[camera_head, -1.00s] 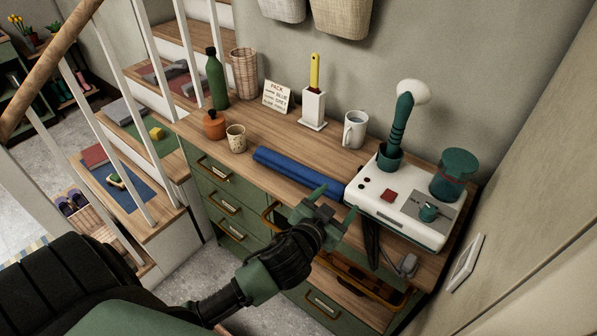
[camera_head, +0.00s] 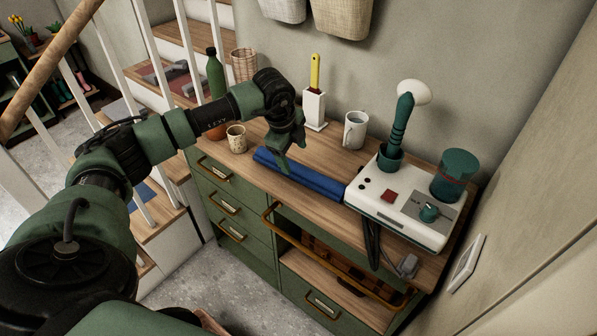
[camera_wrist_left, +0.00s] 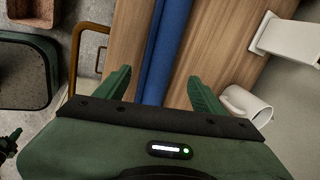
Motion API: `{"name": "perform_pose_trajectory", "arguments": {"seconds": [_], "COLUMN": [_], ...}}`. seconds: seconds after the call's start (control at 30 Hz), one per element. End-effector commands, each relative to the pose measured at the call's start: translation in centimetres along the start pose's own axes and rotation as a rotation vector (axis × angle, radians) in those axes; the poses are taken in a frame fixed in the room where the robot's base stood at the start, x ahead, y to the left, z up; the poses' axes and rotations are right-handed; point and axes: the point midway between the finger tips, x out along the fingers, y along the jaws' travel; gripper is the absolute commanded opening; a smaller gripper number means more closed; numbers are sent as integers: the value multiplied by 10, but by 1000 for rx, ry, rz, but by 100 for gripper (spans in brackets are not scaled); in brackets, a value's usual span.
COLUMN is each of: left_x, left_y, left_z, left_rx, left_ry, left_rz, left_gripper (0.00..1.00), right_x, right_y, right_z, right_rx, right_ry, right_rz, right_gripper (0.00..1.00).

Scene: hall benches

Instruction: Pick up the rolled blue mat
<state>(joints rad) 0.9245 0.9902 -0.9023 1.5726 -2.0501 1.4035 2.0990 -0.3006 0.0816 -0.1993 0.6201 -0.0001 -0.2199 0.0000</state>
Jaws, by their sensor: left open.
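The rolled blue mat (camera_head: 313,182) lies on the wooden top of the green cabinet, its right end by the white device. My left gripper (camera_head: 288,160) hangs over the mat's left half, fingers pointing down. In the left wrist view the blue mat (camera_wrist_left: 166,50) runs between the two open green fingers (camera_wrist_left: 160,88), with wood showing on both sides of it. The gripper holds nothing. I cannot tell the exact height of the fingertips above the cabinet top. My right gripper is not in view.
A speckled cup (camera_head: 236,139) stands left of the mat. Behind it are a white holder with a yellow handle (camera_head: 314,108) and a white mug (camera_head: 355,130). The white device (camera_head: 400,210) stands at the right. A stair railing (camera_head: 150,75) is at the left.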

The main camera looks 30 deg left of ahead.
Motion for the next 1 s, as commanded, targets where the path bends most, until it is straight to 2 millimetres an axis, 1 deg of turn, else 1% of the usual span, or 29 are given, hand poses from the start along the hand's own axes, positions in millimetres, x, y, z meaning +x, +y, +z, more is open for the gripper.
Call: {"name": "perform_pose_trajectory", "arguments": {"seconds": [0.03, 0.1, 0.27, 0.37, 0.47, 0.5, 0.6, 0.7, 0.87, 0.9, 0.97, 1.0], "left_x": [2, 8, 25, 37, 53, 60, 71, 75, 76, 75, 75, 75], "left_y": [0, 0, 1, 1, 2, 2, 2, 2, 2, 2, 2, 2], "left_z": [5, 8, 5, 2, -1, -1, 0, 0, 0, 0, 0, 0], "left_rx": [-10, -16, -13, -11, -12, -13, -12, -10, -10, -10, -10, -10], "left_ry": [-16, -25, -20, -21, -19, -19, -20, -18, -18, -18, -18, -18], "left_rz": [5, 8, 8, 9, 9, 9, 7, 5, 4, 4, 5, 5], "left_gripper": [69, 69, 69, 69, 69, 69, 69, 69, 69, 63, 47, 36], "right_x": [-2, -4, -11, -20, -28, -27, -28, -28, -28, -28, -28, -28], "right_y": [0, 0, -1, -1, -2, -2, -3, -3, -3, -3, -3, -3], "right_z": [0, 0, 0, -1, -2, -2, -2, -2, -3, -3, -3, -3], "right_rx": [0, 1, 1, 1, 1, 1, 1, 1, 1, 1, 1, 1], "right_ry": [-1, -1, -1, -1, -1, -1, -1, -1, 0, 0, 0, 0], "right_rz": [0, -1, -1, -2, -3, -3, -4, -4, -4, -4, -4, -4], "right_gripper": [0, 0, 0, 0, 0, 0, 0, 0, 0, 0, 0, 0]}}
